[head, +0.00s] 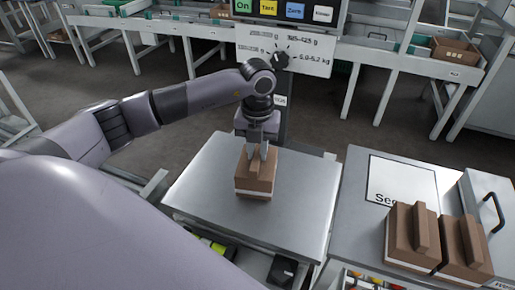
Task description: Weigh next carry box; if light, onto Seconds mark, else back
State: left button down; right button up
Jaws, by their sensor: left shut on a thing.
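My left gripper (264,148) points down and is shut on the top handle of a brown carry box (256,187) with a pale band at its base. The box is over the middle of the metal scale plate (205,190) and looks to rest on it; a small gap cannot be ruled out. The scale's buttons (268,9) show at the top edge, but no weight reading is in view. The white Seconds mark (398,178) lies on the right table, its lettering partly hidden. My right gripper is not in view.
Two more brown carry boxes (405,238) (468,250) stand side by side on the right table (350,225), in front of the mark. A grey case with a black handle (491,210) is beside them. The mark's upper part is clear.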

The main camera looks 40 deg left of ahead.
pick_arm(q)
jog(key=shift+f, duration=0.3)
jog(key=c, duration=0.9)
grip_release()
jog(key=c, duration=0.3)
jog(key=shift+c, duration=0.2)
jog(key=shift+r, duration=0.15)
notch_tip(320, 180, up, 7)
jog(key=p, duration=0.5)
